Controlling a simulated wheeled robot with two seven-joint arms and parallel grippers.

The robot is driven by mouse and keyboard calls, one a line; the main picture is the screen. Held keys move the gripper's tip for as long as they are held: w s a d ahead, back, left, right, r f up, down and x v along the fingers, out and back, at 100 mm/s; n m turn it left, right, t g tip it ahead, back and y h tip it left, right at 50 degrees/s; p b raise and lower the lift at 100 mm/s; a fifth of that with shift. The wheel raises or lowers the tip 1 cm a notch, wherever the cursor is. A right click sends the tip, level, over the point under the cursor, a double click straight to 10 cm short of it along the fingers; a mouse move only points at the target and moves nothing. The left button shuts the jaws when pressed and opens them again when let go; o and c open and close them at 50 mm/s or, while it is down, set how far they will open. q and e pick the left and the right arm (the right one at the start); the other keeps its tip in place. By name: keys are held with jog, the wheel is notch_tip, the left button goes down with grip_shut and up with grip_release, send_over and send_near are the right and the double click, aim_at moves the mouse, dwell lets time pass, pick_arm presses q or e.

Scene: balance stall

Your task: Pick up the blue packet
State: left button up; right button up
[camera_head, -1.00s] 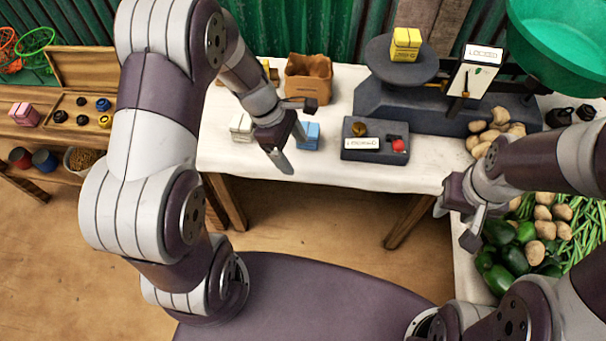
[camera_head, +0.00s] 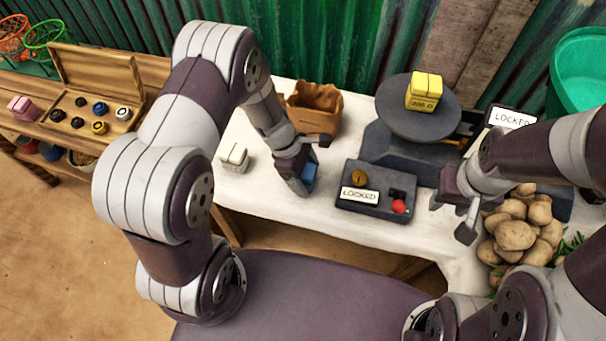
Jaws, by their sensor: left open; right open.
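The blue packet (camera_head: 309,173) stands on the white-covered table, left of the dark control box. It is partly hidden behind my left gripper. My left gripper (camera_head: 307,165) is open and right at the packet, with one finger on its near side and the other by its far side. I cannot tell whether the fingers touch it. My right gripper (camera_head: 452,218) is open and empty, above the table's front edge to the right of the control box.
A white packet (camera_head: 234,158) stands left of the blue one. A brown bag (camera_head: 314,108) is behind it. The control box (camera_head: 374,192) reads LOCKED. A scale (camera_head: 412,116) bears a yellow packet (camera_head: 424,91). Potatoes (camera_head: 514,235) lie at the right.

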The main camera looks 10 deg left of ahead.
pick_arm(q)
jog(key=shift+s+r, duration=0.1)
jog(key=shift+c, duration=0.9)
jog(key=c, duration=1)
